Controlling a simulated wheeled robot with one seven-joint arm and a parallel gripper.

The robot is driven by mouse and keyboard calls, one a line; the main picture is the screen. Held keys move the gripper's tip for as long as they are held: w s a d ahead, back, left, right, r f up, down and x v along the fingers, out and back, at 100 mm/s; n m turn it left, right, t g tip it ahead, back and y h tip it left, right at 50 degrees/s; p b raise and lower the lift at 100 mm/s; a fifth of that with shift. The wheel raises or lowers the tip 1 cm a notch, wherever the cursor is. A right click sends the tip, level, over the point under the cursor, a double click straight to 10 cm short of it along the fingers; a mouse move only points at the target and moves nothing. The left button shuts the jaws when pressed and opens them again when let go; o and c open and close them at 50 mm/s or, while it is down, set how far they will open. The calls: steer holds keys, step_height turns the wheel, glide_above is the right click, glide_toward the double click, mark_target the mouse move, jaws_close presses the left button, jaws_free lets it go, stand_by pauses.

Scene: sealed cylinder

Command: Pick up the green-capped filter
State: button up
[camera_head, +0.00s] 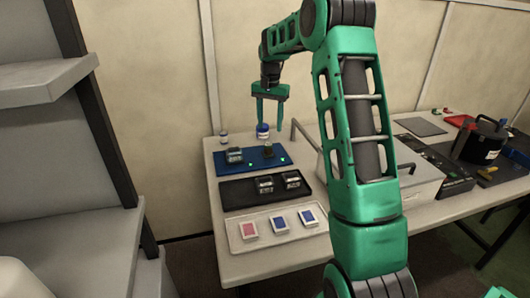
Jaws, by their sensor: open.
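My gripper (269,119) is green and points down over the back of the table (213,165), fingers apart. A blue-capped jar (262,132) shows below and between its fingertips; I cannot tell how far apart in depth they are. A small pale jar (224,138) stands to its left. On the blue mat (252,165) are a squat dark-and-clear item (234,156) and a small dark item (268,151). Two similar squat items, a left one (265,185) and a right one (291,180), sit in the black tray (238,199). I cannot make out a green cap on any of them.
A pale tray (260,245) at the front holds a red-and-white packet (249,230) and two blue-and-white ones. A grey-white box (411,178) with a handle stands partly behind my arm. A black pot-like vessel (481,140) is at right. Shelving (45,85) stands at left.

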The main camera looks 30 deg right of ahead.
mark_target(268, 144)
steer(key=shift+w+f, duration=0.35)
steer(key=shift+w, duration=0.1)
step_height(268, 144, down, 11)
steer(key=shift+w+r, duration=0.1)
steer(key=shift+c, duration=0.3)
steer(key=c, duration=1.1)
